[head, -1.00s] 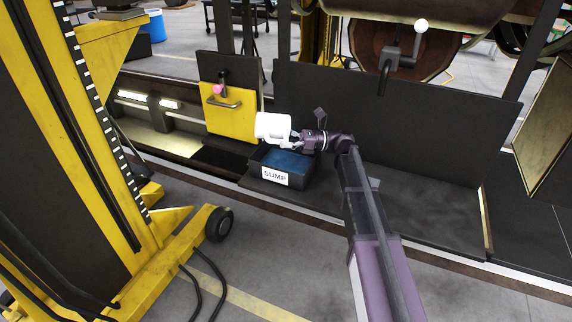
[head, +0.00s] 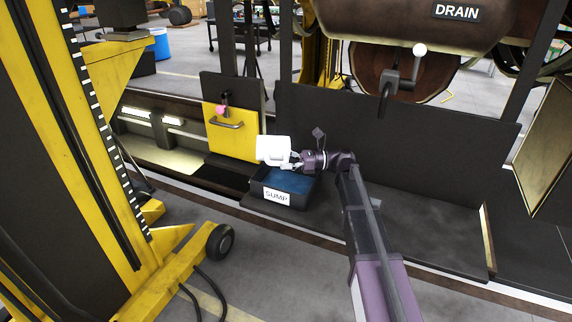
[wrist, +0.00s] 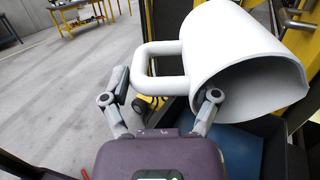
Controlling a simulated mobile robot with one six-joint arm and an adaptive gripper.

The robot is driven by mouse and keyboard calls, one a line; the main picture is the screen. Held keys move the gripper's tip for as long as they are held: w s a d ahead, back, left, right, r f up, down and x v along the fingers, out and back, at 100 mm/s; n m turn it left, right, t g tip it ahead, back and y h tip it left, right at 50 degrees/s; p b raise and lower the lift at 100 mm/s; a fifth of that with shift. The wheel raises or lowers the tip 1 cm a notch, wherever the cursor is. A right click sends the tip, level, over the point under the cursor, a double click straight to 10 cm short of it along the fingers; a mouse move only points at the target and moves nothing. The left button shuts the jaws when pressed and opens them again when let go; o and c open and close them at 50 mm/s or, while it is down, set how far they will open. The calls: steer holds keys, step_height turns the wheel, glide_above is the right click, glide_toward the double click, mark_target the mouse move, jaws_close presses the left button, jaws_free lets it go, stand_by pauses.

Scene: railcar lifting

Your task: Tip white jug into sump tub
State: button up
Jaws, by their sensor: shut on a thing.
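The white jug (head: 272,149) is held tilted onto its side above the sump tub, with its open mouth toward the lower right in the wrist view (wrist: 225,50). My gripper (head: 297,160) is at the jug's handle side. Its two fingers (wrist: 165,95) are closed about the jug's handle in the wrist view. The sump tub (head: 283,201) is a dark open box with a white SUMP label and a blue inside. The tub sits directly below the jug and gripper. The jug's inside looks empty where it shows; no stream is visible.
A yellow panel with a handle (head: 238,133) stands left of the tub. A dark upright board (head: 430,145) is behind my arm. A yellow lifting column (head: 95,120) with a wheeled foot stands at the left. A drain valve with a white knob (head: 419,50) hangs above.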

steer(key=shift+s+a+f+t+h+p, duration=0.1)
steer(key=shift+a+t+h+p, duration=0.1)
steer(key=shift+h+p, duration=0.6)
steer(key=shift+a+f+t+h+p, duration=0.1)
steer(key=shift+a+t+h+p, duration=0.1)
steer(key=shift+h+p, duration=0.55)
steer(key=shift+a+r+h+p, duration=0.2)
steer(key=shift+h+p, duration=0.15)
steer(key=shift+p, duration=0.85)
steer(key=shift+p, duration=0.3)
steer(key=h+p, duration=0.2)
steer(key=p, duration=0.1)
steer(key=a+t+h+p, duration=0.1)
steer(key=shift+s+f+h+p, duration=0.15)
steer(key=shift+f+h+p, duration=0.1)
steer(key=shift+h+p, duration=0.15)
steer(key=shift+a+r+t+h+p, duration=0.1)
steer(key=shift+r+t+h+p, duration=0.25)
steer(key=shift+h+p, duration=1.5)
steer(key=shift+a+r+t+h+p, duration=0.1)
steer(key=shift+r+t+h+p, duration=0.25)
steer(key=shift+h+p, duration=1.45)
steer(key=shift+r+t+h+p, duration=0.35)
steer(key=shift+h+p, duration=1.25)
steer(key=shift+h, duration=0.45)
